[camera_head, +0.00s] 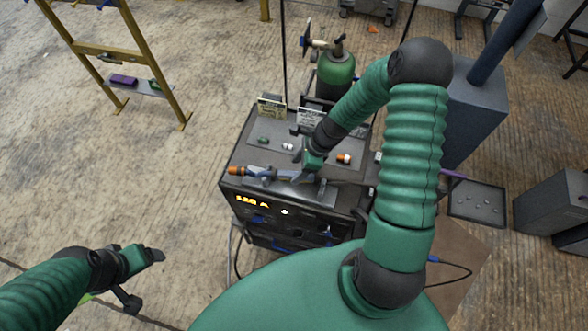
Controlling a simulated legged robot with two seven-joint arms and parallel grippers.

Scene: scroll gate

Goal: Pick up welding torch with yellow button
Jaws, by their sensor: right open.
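A welding torch (260,174) with an orange tip at its left end lies across the front top edge of the welding machine (352,192). I cannot make out a yellow button on it. My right gripper (304,155) is open over the machine's top, close to the torch's right end. Whether it touches the torch I cannot tell, and my gripper and arm hide part of that end. My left gripper (143,278) is open and empty at the lower left, low over the floor and away from the machine.
Small parts (287,146) and small cards (271,107) sit on the machine's top. A green gas cylinder (335,72) stands behind it. A yellow frame (150,62) stands at upper left, a grey tray (476,205) to the right. The floor at left is mostly clear.

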